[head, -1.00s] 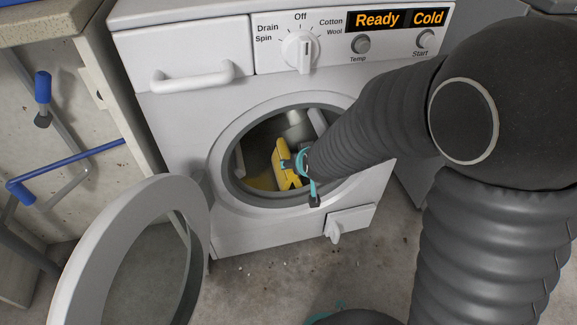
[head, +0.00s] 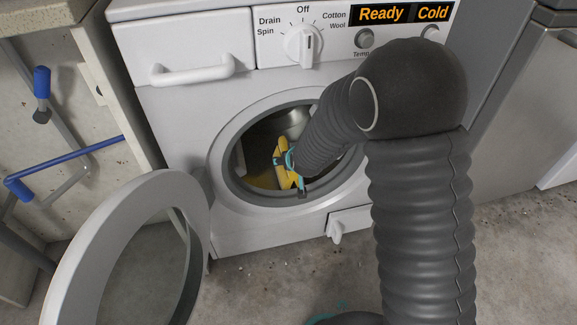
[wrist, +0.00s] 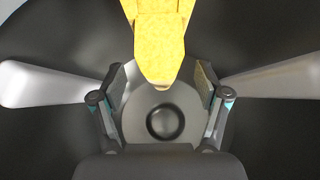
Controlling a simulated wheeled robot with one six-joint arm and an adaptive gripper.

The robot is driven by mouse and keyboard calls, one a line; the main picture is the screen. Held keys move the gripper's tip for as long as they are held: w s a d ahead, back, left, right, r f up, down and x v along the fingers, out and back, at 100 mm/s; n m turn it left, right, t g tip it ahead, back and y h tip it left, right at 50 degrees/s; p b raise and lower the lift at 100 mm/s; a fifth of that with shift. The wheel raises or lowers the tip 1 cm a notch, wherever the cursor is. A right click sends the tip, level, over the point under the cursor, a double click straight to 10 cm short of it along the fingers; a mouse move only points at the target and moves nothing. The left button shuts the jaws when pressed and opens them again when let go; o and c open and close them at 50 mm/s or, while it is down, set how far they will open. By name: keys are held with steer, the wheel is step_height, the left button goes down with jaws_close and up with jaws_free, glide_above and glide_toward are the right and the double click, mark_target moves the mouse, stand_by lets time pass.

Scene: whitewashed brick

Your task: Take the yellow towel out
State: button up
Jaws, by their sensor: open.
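The yellow towel (head: 283,150) is inside the washing machine drum (head: 262,140), and a yellow patch also shows low in the drum. In the wrist view the towel (wrist: 158,35) comes in from the top edge, and its narrow end lies between my two fingers. My gripper (wrist: 160,80) is open, one finger on each side of the towel end, with gaps showing. In the head view my gripper (head: 290,162) is inside the round opening, over part of the towel. My arm hides the right part of the drum.
The washing machine's round door (head: 75,265) stands open at the lower left. The opening's rim (head: 222,175) surrounds my arm. A small flap (head: 336,228) sits below right. A blue-handled frame (head: 42,85) is at the left.

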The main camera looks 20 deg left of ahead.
steer(key=shift+x, duration=1.8)
steer(key=shift+r, duration=0.1)
steer(key=c, duration=1.4)
jaws_close()
steer(key=shift+r, duration=0.15)
